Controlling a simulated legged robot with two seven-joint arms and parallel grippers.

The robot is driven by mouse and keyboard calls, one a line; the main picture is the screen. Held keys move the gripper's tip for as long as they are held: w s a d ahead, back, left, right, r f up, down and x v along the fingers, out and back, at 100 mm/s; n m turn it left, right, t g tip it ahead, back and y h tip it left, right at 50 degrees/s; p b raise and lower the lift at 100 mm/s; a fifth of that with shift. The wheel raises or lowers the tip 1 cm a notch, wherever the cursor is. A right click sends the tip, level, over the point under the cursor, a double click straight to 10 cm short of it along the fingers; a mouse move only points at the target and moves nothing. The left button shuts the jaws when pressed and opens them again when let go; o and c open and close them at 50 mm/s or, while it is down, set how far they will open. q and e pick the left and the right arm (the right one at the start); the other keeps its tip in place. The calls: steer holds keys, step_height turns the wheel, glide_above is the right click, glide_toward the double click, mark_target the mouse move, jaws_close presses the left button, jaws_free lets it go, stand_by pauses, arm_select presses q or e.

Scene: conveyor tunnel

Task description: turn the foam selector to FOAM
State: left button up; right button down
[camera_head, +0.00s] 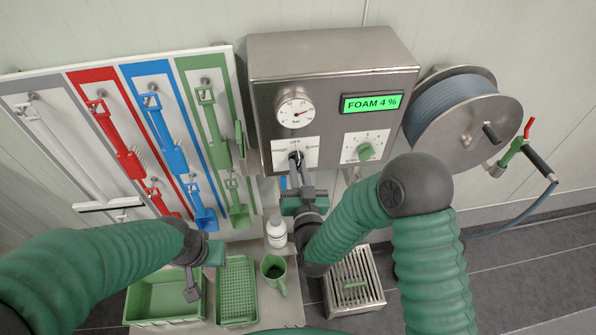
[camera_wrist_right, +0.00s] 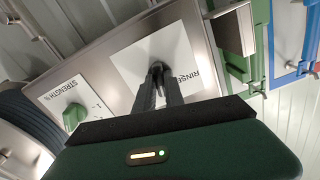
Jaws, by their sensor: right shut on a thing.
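The steel foam unit (camera_head: 335,65) hangs on the wall in the head view. Its selector plate (camera_head: 312,148) is white, with OFF at the top and other labels partly covered. My right gripper (camera_head: 296,161) is shut on the dark selector knob, which its fingers mostly hide. In the right wrist view the fingers (camera_wrist_right: 157,72) meet over the knob at the middle of the plate (camera_wrist_right: 185,50), where RINSE is readable. The green display (camera_head: 371,103) reads FOAM 4 %. My left gripper (camera_head: 188,278) hangs above the green bins, away from the unit; its jaws are unclear.
A green strength knob (camera_head: 366,151) sits right of the selector, under the display. A round gauge (camera_head: 295,111) is above it. A hose reel (camera_head: 455,105) is at right, a tool board (camera_head: 55,95) at left. A white bottle (camera_head: 276,233) and green jug (camera_head: 273,270) stand below.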

steer(key=shift+f+m+b, duration=0.15)
steer(key=shift+m+b, duration=2.95)
steer(key=shift+m, duration=1.6)
steer(key=shift+s, duration=0.1)
steer(key=c, duration=1.6)
jaws_free()
steer(key=shift+o, duration=0.8)
